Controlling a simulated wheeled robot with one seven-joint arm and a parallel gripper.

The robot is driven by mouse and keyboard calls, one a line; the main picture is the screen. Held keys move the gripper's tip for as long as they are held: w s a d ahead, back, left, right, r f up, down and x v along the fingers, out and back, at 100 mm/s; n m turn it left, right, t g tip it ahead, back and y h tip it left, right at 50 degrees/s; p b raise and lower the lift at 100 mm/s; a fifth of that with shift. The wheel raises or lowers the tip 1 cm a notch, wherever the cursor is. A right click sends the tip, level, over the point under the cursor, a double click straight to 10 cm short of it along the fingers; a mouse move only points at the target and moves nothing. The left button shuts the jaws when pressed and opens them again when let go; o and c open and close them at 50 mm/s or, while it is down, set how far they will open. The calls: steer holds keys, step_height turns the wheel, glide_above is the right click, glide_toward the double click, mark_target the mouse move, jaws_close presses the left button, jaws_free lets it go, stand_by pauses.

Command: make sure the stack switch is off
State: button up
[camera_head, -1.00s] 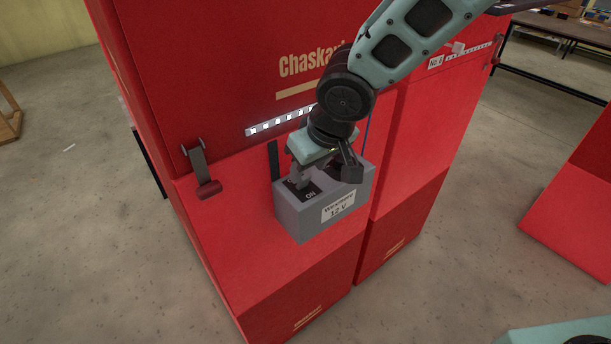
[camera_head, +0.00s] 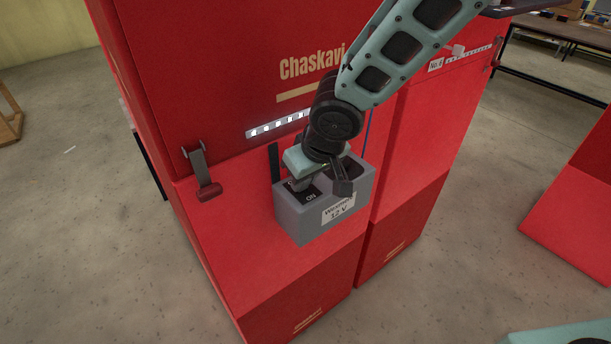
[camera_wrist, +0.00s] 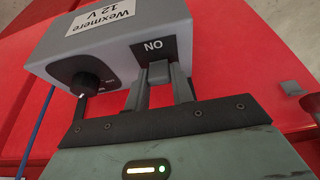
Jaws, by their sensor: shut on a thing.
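The grey box marked "Wexmere 12 V" (camera_head: 318,218) sits on the red ledge of the cabinet. On its top is a black switch plate (camera_head: 314,197) with a white "ON" label, which also shows upside down in the wrist view (camera_wrist: 153,46). My gripper (camera_head: 301,184) is down at this plate. In the wrist view my gripper (camera_wrist: 159,78) has its two fingers shut on the grey switch lever (camera_wrist: 158,70) beside the label. The fingers hide much of the lever, and I cannot tell its exact tilt.
A black round knob (camera_wrist: 86,83) is on the same box, next to my fingers. A lit white LED strip (camera_head: 278,124) runs along the red panel behind. A latch with a dark handle (camera_head: 203,172) is at left on the ledge. The ledge in front of the latch is clear.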

steer(key=shift+w+r+p, duration=0.1)
steer(key=shift+r+p, duration=0.25)
steer(key=shift+p, duration=0.85)
steer(key=g+p, duration=0.1)
steer(key=p, duration=0.1)
steer(key=shift+w+a+h+p, duration=0.1)
steer(key=shift+w+h+p, duration=0.05)
steer(key=shift+h+p, duration=0.2)
steer(key=shift+w+a+g+h+p, duration=0.1)
steer(key=shift+g+h+p, duration=0.25)
steer(key=shift+p, duration=0.6)
steer(key=shift+f+g+p, duration=0.2)
steer(key=shift+g+p, duration=0.05)
steer(key=shift+p, duration=0.15)
steer(key=o, duration=1)
steer(key=r+b, duration=0.1)
steer(key=r, duration=0.4)
steer(key=s+r+b, duration=0.1)
steer(key=r+b, duration=0.1)
steer(key=r, duration=0.4)
steer(key=d+r+b, duration=0.1)
steer(key=r, duration=0.5)
steer(key=shift+s+d+r+b, duration=0.1)
steer(key=shift+s+b, duration=0.3)
